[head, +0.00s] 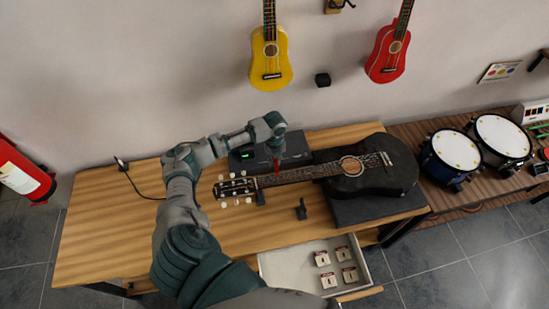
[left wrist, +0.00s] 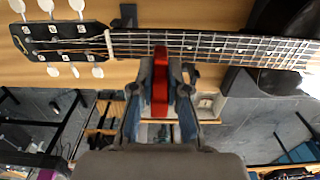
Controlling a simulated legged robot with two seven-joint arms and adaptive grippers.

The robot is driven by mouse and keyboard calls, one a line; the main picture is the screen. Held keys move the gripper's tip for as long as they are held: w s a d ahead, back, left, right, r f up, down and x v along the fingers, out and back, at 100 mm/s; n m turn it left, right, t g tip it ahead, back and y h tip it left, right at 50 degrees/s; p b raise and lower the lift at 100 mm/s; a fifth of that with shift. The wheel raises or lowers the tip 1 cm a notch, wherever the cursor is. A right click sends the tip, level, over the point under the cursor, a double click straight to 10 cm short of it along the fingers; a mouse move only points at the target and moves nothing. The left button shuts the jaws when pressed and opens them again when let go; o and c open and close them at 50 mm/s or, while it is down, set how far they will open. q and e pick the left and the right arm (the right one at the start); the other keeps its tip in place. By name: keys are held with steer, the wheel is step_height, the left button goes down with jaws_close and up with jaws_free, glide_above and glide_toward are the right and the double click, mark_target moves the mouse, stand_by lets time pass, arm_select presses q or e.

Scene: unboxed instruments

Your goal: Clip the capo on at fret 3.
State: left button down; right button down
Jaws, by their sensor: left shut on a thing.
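The black guitar (head: 375,170) lies on the wooden table with its body at the right and its headstock (head: 235,187) at the left. Its neck (head: 300,174) runs between them, and it also shows across the top of the left wrist view (left wrist: 230,48). My left gripper (head: 276,150) is shut on the red capo (left wrist: 160,85), which also shows in the head view (head: 276,164). The capo is at the neck, to the right of the pale nut (left wrist: 108,44). I cannot tell which fret it is over or whether it touches the strings. My right gripper is not in view.
A dark box (head: 295,146) with a green light stands behind the neck. A small dark stand (head: 301,209) is in front of it. An open drawer (head: 275,268) holds several small packets. Drums (head: 456,151) stand at the right.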

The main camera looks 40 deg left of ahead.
arm_select(q)
steer(key=shift+f, duration=0.45)
step_height(320, 180, down, 7)
steer(key=b, duration=0.5)
steer(key=shift+f, duration=0.6)
steer(key=shift+d, duration=0.1)
steer(key=shift+f, duration=0.1)
steer(key=shift+s, duration=0.1)
steer(key=shift+d, duration=0.1)
